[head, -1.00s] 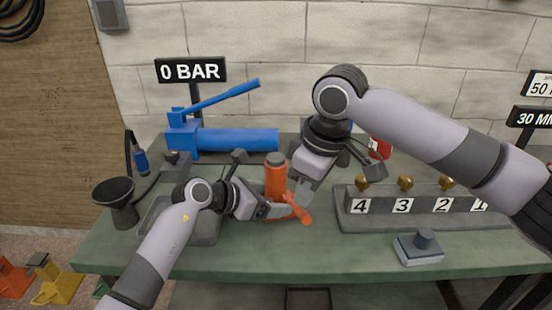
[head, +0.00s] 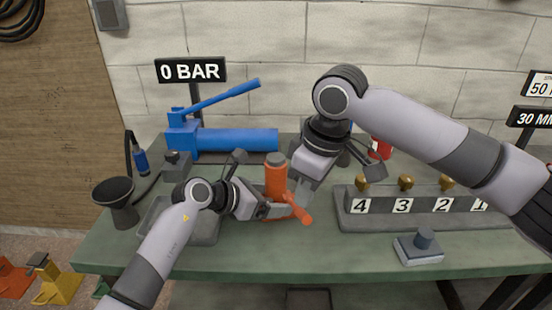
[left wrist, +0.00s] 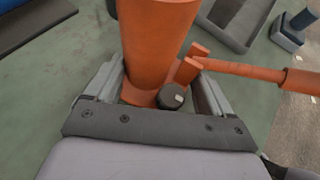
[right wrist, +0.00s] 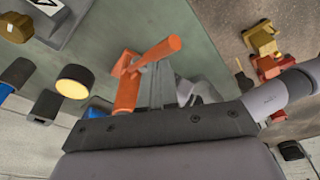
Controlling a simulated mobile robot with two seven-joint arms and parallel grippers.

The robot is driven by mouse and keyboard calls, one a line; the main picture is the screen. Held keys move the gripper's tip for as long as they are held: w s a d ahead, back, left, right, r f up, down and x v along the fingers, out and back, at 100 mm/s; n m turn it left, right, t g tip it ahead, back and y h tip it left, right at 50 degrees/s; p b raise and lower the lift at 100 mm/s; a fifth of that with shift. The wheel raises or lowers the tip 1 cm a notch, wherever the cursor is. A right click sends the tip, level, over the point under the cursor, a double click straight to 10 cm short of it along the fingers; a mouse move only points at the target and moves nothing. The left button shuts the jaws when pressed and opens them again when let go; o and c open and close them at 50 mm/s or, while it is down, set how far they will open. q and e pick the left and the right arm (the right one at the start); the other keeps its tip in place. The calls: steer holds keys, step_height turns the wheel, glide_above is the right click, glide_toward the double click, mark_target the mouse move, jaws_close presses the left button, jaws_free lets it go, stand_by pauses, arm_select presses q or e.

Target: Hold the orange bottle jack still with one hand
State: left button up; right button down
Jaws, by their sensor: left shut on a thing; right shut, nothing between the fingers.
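The orange bottle jack (head: 276,180) stands upright on the green bench, with its handle (head: 298,208) slanting down to the right. My left gripper (head: 278,210) is shut on the jack's lower part. In the left wrist view its fingers lie either side of the orange body (left wrist: 155,45), beside a dark round knob (left wrist: 171,96). My right gripper (head: 303,195) is shut and empty, close to the jack's right side and above the handle. In the right wrist view the jack (right wrist: 128,88) and its handle lie right by the fingertips (right wrist: 157,75); whether they touch is unclear.
A blue pump (head: 235,140) lies behind, under a "0 BAR" sign (head: 191,70). A numbered rack with brass fittings (head: 420,208) stands right. A grey tray (head: 205,232) and dark funnel (head: 118,203) are left.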

mark_target(304, 211)
stand_by(0.5)
steer(key=f, duration=0.9)
steer(key=shift+s+d+f, duration=0.15)
steer(key=shift+d+f, duration=0.05)
steer(key=shift+f, duration=0.2)
steer(key=shift+w+a+r, duration=0.15)
steer(key=shift+r, duration=0.8)
steer(key=shift+w+a+r, duration=0.1)
steer(key=shift+r, duration=1.05)
steer(key=shift+d, duration=0.1)
